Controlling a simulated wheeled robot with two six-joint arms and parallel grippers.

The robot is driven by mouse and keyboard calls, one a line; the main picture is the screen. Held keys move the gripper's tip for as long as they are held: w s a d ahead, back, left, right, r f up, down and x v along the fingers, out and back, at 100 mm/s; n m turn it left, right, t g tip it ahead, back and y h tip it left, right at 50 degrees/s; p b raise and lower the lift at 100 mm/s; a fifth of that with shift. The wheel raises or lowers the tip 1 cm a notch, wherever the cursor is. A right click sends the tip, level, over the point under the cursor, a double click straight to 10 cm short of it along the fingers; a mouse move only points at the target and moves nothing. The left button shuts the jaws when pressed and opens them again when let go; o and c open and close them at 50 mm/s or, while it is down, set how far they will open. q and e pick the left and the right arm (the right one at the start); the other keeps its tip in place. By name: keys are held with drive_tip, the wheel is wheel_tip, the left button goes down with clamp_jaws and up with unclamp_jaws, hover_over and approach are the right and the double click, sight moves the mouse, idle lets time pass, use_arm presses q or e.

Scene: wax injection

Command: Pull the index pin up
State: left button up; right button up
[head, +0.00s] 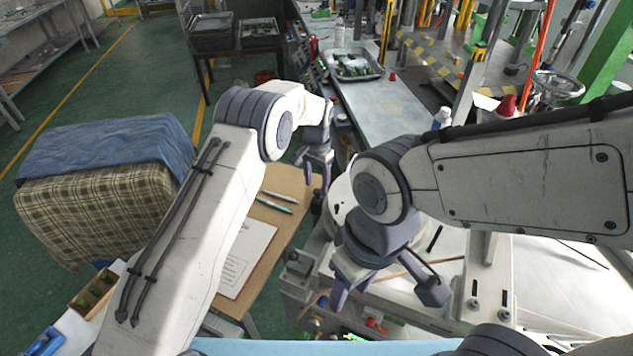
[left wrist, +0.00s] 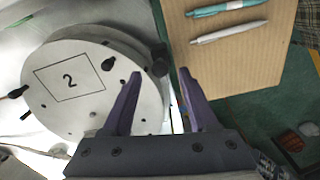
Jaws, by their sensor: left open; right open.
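A round pale metal disc (left wrist: 100,100) marked "2" fills the left of the left wrist view, with several black knobs on its face. A dark knob (left wrist: 160,58) stands at the disc's edge, just beyond and between my left fingertips; it may be the index pin, but I cannot tell for certain. My left gripper (left wrist: 159,74) is open and empty, its purple fingers apart. In the head view my left gripper (head: 317,176) hangs beside the white round fixture (head: 341,190), which my right arm partly hides. My right gripper (head: 350,290) is open, lower and nearer, above the machine's front edge.
A brown board (head: 291,184) with two pens lies left of the fixture; a paper sheet (head: 245,258) is nearer. A cloth-covered box (head: 100,190) stands at left. A metal tray (head: 353,64) sits on the bench behind. Green floor is open at far left.

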sight(317, 194)
use_arm(q)
drive_tip(key=shift+f, duration=1.15)
clamp_jaws()
idle(0.6)
